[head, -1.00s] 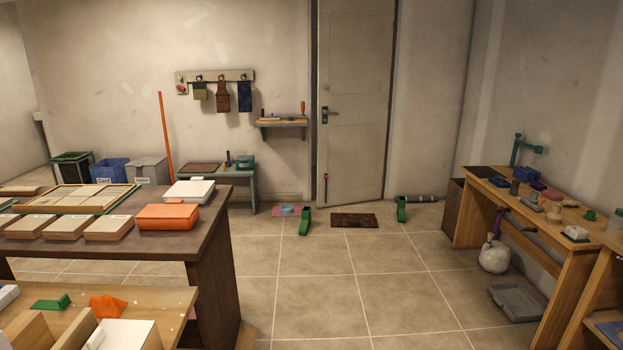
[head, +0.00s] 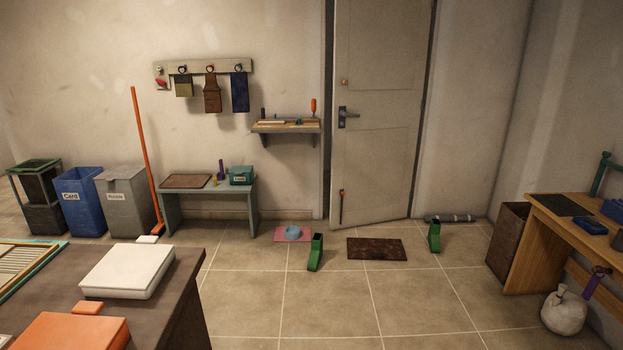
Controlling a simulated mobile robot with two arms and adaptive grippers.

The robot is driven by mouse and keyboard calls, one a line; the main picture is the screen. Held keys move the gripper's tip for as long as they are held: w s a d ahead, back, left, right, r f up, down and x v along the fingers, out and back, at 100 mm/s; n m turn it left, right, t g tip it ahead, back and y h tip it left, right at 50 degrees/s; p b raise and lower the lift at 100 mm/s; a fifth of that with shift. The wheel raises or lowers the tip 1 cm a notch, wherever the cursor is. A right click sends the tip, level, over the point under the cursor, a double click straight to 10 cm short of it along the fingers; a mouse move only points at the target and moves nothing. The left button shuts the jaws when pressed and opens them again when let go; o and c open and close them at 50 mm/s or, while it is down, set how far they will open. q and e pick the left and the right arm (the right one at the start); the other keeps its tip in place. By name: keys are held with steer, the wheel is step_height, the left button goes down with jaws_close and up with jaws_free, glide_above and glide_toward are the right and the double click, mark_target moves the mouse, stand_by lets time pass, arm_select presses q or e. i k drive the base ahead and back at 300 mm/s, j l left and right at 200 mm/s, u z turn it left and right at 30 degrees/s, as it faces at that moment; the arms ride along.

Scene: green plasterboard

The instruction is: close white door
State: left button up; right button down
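The white door (head: 382,110) is a pale grey-white panel door in the back wall, right of centre in the head view. Its dark lever handle (head: 347,117) is on the left side, with a small round knob above it. The door's bottom edge slants, lower at the left, and a dark strip shows along its right side. It looks slightly ajar, but how far I cannot tell. Neither of my grippers is in view.
Two green wedge-like pieces (head: 316,252) (head: 434,237) stand on the floor before the door, either side of a brown mat (head: 376,249). A dark table (head: 190,262) is at near left, a wooden bench (head: 560,232) at right.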

mark_target(380, 47)
steer(key=i, duration=1.55)
steer(key=i+l, duration=0.1)
steer(key=i, duration=1.5)
steer(key=i+u, duration=0.1)
steer(key=i, duration=1.45)
